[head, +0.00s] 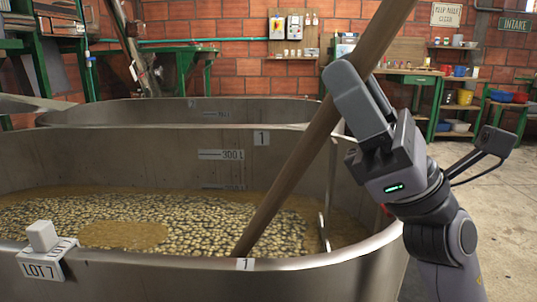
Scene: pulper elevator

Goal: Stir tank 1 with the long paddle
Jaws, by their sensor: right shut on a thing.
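Tank 1 (310,264) is a large oval steel tank in front of me, marked with "1" labels and a 300 l line. It holds brownish liquid with many pale beans (150,212). The long wooden paddle (290,181) slants from the top right down into the beans near the front wall; its lower end is hidden. My right gripper (350,92) is shut on the paddle's shaft above the tank's right side. My left gripper is not in view.
A "LOT 7" tag with a pale block (43,240) sits on the front rim at left. A thin metal rod (327,200) stands inside the tank at right. A second tank (215,108) is behind. Green shelves with coloured bowls (465,97) stand at right; floor is clear there.

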